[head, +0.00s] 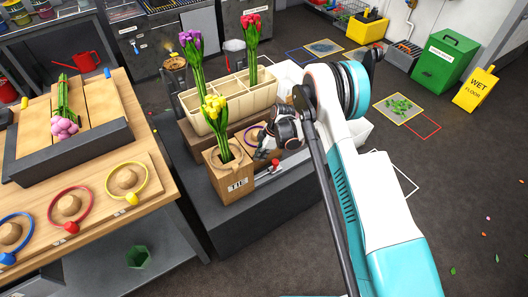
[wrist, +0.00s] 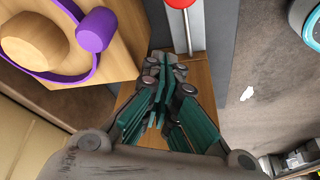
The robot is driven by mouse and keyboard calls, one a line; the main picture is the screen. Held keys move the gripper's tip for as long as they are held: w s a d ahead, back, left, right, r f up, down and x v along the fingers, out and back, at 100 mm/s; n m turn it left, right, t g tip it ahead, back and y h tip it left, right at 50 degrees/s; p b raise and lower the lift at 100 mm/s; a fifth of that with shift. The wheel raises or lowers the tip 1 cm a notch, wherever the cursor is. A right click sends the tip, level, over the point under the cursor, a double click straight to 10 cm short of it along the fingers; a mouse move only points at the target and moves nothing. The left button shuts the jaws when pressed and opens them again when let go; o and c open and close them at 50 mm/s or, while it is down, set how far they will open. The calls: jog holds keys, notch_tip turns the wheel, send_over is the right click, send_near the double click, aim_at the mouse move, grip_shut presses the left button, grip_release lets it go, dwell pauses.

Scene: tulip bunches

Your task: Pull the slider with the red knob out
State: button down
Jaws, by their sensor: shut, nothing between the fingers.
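The slider's red knob (head: 276,164) stands on a pale strip (head: 266,173) beside the wooden TIE box (head: 230,176). In the wrist view the red knob (wrist: 180,4) is cut off by the top edge, with a thin metal rod on a light track (wrist: 196,32) below it. My gripper (head: 264,154) is just behind and left of the knob in the head view. In the wrist view my gripper (wrist: 162,60) has its green-padded fingers together, empty, below the knob and apart from it. The slider's far end is hidden.
Yellow tulips (head: 215,112) stand in the TIE box. A purple ring (wrist: 95,30) lies around a wooden post (wrist: 34,40) close to my fingers. A divided planter (head: 215,108) holds purple and red tulips behind. The dark bench front (head: 250,212) is clear.

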jog(key=d+f+b, duration=0.2)
jog(key=f, duration=0.1)
jog(key=shift+w+d+f, duration=0.15)
jog(key=shift+d, duration=0.3)
jog(key=shift+d, duration=0.15)
